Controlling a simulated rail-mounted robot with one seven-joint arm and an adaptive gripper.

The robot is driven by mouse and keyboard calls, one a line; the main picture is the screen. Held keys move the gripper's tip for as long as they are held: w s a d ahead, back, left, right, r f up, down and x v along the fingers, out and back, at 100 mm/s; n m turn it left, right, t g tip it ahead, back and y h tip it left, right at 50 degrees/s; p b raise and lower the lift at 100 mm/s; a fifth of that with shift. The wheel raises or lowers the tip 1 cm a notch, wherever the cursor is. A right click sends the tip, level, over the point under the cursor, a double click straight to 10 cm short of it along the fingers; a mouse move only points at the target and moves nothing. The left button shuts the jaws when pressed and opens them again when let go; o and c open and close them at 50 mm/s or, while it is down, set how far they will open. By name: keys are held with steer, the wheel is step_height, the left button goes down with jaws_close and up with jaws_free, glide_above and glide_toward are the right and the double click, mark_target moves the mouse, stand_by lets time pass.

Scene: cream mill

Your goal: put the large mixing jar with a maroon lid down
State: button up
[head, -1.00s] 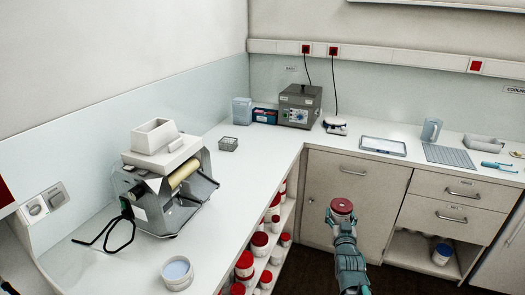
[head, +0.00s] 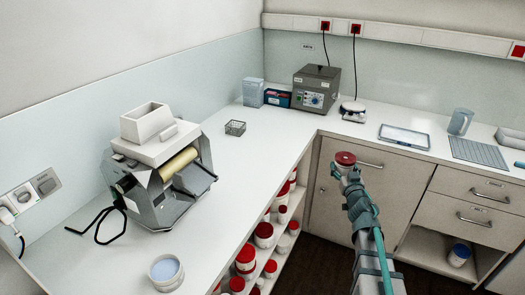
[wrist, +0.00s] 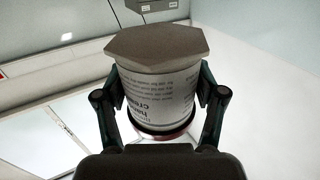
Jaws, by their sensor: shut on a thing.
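The large mixing jar (head: 345,158) shows its maroon lid at the end of my arm in the head view. My gripper (head: 346,170) is shut on it. In the wrist view the white, labelled jar body (wrist: 158,95) sits between both fingers, with its print upside down in the picture and a grey, many-sided end at the top. A reddish rim shows low, near the palm. In the head view the jar appears in front of the cabinet door, just right of the counter's inner corner. Most of its body is hidden there.
The white counter (head: 255,165) has free room left of the jar. A roller mill (head: 165,175) and an open tub (head: 166,272) stand on it. A grey device (head: 322,90), a small scale (head: 353,110) and a tray (head: 404,137) line the back. Red-lidded jars (head: 264,232) fill the shelves below.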

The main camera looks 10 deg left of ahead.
steer(key=w+a+f+n+g+y, duration=0.2)
steer(key=w+a+n+g+y, duration=0.1)
steer(key=a, duration=0.4)
steer(key=w+a+f+n+g+y+p, duration=0.1)
steer(key=w+a+f+n+g+y, duration=0.1)
steer(key=w+a+y, duration=0.3)
steer(key=w+a+f+n+g+y+p, duration=0.1)
steer(key=w+a+f+n+g+y, duration=0.2)
steer(key=w+a, duration=0.6)
steer(key=shift+w+a+f+n+g+y, duration=0.15)
steer(key=shift+a+f+n+y, duration=0.05)
steer(key=shift+a+n, duration=0.25)
steer(key=shift+w+a+f+n+g+y, duration=0.1)
steer(key=shift+a+f+n+g+y, duration=0.1)
steer(key=shift+a+n, duration=0.2)
steer(key=p+x, duration=0.2)
steer(key=x, duration=0.2)
steer(key=shift+w+a+r, duration=0.1)
steer(key=shift+w+a, duration=0.05)
steer(key=shift+a, duration=0.15)
steer(key=shift+d, duration=0.15)
steer(key=shift+f, duration=0.35)
steer(key=o, duration=1.3)
